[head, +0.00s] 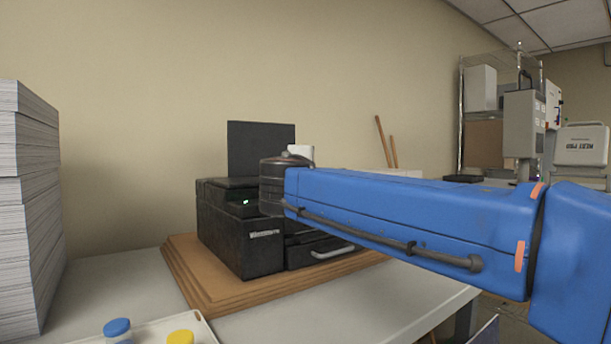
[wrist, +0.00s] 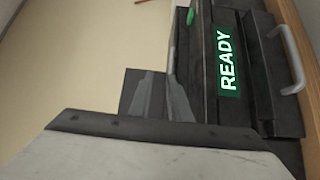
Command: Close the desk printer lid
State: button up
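The black desk printer (head: 240,235) stands on a stepped wooden board on the table. Its lid (head: 262,148) is a flat dark panel standing up, nearly vertical, at the back of the printer. My blue arm reaches in from the right and hides the printer's right side. In the wrist view, my gripper (wrist: 161,90) shows two grey fingers with a gap between them, empty. A dark panel, which looks like the lid (wrist: 130,90), is behind them. The printer front (wrist: 205,60) with a green READY label is at the right. I cannot tell how far the fingers are from the lid.
A tall paper stack (head: 28,200) stands at the left. A white tray (head: 160,328) with blue-capped and yellow-capped items is at the front. The table (head: 115,285) is clear left of the wooden board (head: 205,290). A wire shelf (head: 461,120) stands at the back right.

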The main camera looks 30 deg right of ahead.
jog(key=shift+v, duration=2.85)
